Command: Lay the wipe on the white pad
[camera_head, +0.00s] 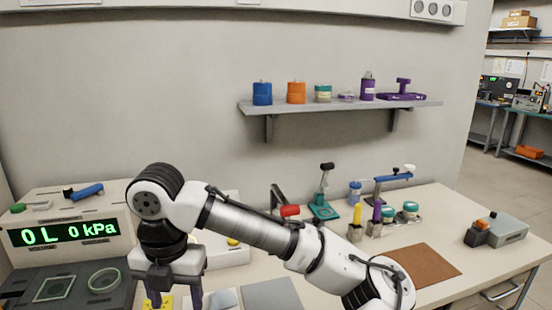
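My gripper (167,296) points down at the lower left, with its two fingers spread apart. The fingertips run to the bottom edge of the picture. A yellow item (154,303) shows between the fingers, and I see no contact with it. A small pale bluish sheet (222,299) lies on the table just right of the gripper, cut off by the bottom edge; it may be the wipe, but I cannot be sure. A flat light grey sheet (271,295) lies right of it. I cannot clearly identify a white pad; my arm hides part of the table.
An instrument with a green display (65,234) stands at the left, with a dark panel (35,283) before it. Several bottles and stands crowd the back of the table. A brown mat (425,270) and a grey device (500,231) lie right. A shelf (340,107) hangs above.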

